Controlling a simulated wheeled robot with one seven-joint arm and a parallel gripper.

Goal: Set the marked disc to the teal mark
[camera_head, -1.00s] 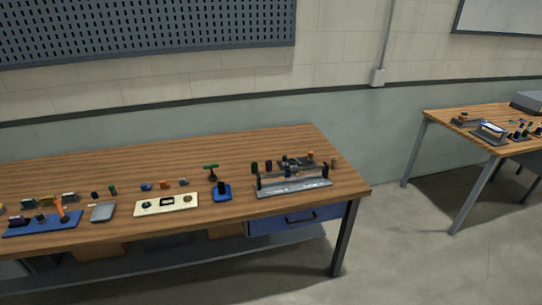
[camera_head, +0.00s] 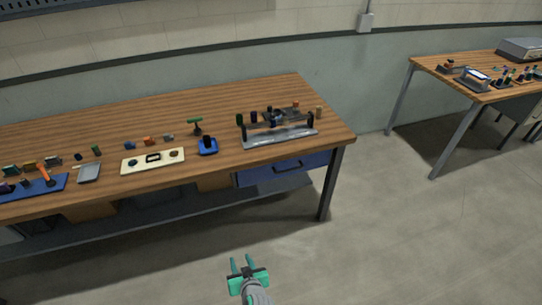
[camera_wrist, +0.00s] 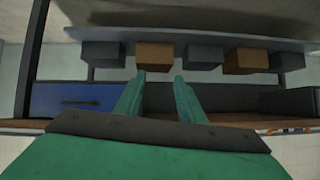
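A cream panel (camera_head: 144,163) lies on the long wooden bench, with a dark round part near its left end (camera_head: 132,162), a dark framed window in its middle (camera_head: 153,158) and another round part near its right end (camera_head: 174,154). These are too small to tell which is the marked disc, and I cannot make out a teal mark. My teal gripper (camera_head: 241,261) is in front of the bench, low in the head view and well apart from the panel. In the wrist view its two fingers (camera_wrist: 160,78) are apart with nothing between them.
A blue block with a dark knob (camera_head: 208,147) and a grey rail fixture (camera_head: 280,136) stand right of the panel. A grey plate (camera_head: 89,173) and blue tray (camera_head: 35,187) lie left. Below are a blue drawer (camera_head: 262,176) and a shelf with boxes. Floor in front is clear.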

